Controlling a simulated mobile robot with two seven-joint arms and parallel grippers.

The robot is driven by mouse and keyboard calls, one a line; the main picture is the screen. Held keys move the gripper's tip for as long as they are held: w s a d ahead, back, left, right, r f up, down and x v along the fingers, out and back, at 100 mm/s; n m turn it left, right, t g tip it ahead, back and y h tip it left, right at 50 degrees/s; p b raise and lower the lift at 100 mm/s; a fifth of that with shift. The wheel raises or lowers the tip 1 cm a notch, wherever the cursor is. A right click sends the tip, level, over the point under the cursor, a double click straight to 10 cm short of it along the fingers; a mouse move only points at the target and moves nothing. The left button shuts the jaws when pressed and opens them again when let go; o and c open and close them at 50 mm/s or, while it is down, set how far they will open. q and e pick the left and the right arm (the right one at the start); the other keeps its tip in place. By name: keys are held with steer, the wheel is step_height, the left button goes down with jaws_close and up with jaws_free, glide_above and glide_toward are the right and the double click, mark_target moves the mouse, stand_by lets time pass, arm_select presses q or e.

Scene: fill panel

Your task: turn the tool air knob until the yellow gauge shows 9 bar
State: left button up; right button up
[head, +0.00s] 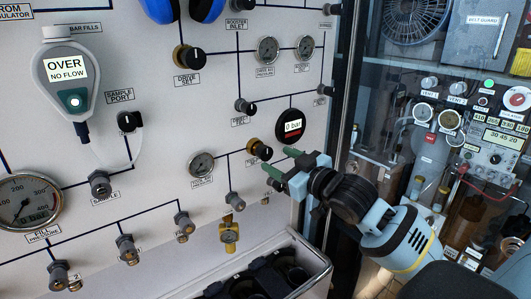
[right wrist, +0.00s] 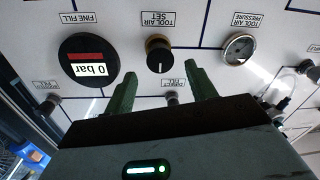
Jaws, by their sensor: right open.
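The tool air knob (head: 259,149) is a black knob on a brass collar, on the white panel. In the right wrist view, the knob (right wrist: 159,53) sits under its "TOOL AIR SET" label with its white mark pointing down the picture. My right gripper (head: 281,162) is open and empty in front of the panel, just right of the knob in the head view. In the right wrist view its green fingertips (right wrist: 160,74) lie either side of the knob's line, apart from it. My left gripper is not in view.
A round tool air pressure gauge (head: 201,165) is left of the knob. The fine fill display (head: 290,126) above right reads 0 bar. Several fittings line the panel's lower part. An open case (head: 322,268) stands below, and a glass-fronted cabinet is at right.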

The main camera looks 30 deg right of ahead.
mark_target(267, 154)
steer(key=shift+w+a, duration=0.25)
steer(key=shift+w, duration=1.2)
steer(key=shift+w+a, duration=0.2)
steer(key=shift+w, duration=1.25)
